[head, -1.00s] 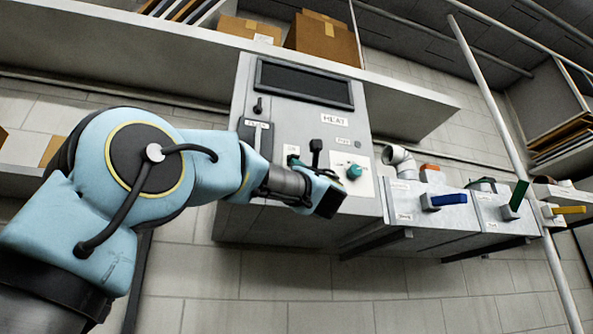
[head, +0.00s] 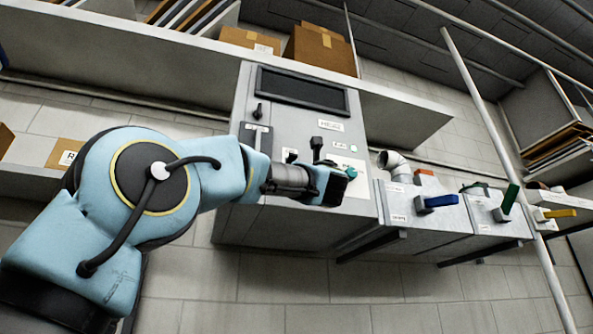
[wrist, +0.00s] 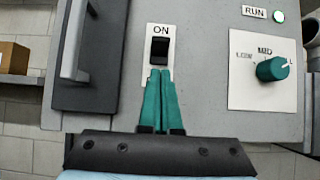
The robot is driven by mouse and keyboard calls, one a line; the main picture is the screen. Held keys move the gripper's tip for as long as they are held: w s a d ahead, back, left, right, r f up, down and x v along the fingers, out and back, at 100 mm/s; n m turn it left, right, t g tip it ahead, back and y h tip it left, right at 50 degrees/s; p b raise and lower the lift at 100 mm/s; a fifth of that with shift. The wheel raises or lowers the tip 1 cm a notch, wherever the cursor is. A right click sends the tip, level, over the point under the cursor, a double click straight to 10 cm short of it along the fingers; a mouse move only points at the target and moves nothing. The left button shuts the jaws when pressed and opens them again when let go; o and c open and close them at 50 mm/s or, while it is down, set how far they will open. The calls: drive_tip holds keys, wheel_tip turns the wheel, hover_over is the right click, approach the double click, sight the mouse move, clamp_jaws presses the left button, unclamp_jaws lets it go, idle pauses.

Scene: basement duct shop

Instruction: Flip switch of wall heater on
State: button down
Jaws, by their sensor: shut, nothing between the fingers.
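The wall heater is a grey metal box (head: 240,105) with a dark grille and a HEAT label. In the wrist view its black switch (wrist: 160,50) sits on a white plate below the word ON. My gripper (wrist: 160,72) is shut and empty, its teal fingers side by side just below the switch's upper part. The fingers cover the plate's lower part, and I cannot tell whether they touch it.
A teal dial (wrist: 272,69) is right of the switch, and a grey door handle (wrist: 76,40) sticks out at left. Boxes with blue (head: 440,201), green and yellow (head: 560,213) levers stand right of the heater. A shelf (head: 405,100) runs above.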

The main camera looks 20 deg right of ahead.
drive_tip(key=b+v, duration=0.3)
drive_tip(key=v, duration=0.7)
drive_tip(key=shift+s, duration=0.35)
drive_tip(key=shift+r, duration=0.15)
